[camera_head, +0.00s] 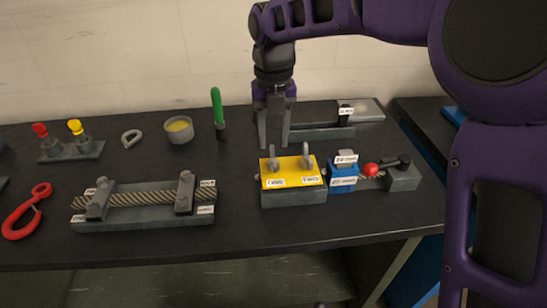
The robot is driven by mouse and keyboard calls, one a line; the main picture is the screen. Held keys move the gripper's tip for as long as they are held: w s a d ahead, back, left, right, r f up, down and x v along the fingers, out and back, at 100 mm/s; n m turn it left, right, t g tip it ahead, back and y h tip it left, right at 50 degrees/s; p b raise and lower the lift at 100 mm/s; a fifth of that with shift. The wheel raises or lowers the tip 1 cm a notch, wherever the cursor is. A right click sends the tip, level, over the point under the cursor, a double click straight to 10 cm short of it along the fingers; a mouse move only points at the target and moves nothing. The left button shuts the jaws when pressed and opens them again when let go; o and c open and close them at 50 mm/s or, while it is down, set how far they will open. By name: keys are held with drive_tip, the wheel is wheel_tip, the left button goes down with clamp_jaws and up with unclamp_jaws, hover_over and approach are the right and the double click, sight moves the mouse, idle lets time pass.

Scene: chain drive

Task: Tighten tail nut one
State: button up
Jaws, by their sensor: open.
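My gripper (275,140) points straight down with its two fingers apart and nothing seen between them. It is just behind and above the left part of a yellow-topped block (292,181). Two grey upright pieces stand on that block, a left one (273,165) and a right one (306,158), each with a small white label in front. The labels are too small to read, so I cannot tell which part is tail nut one. The fingertips look apart from the left upright piece.
Right of the yellow block are a blue block (342,180), a red ball (371,170) and a grey end block (402,180). A rope fixture (150,218), red hook (28,212), round tin (179,138) and green-handled tool (217,105) share the black table (250,235). The front strip is clear.

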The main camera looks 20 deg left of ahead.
sight(274, 154)
wheel_tip(274, 154, down, 5)
drive_tip(key=shift+f+b, duration=0.15)
drive_tip(key=shift+b, duration=0.15)
clamp_jaws()
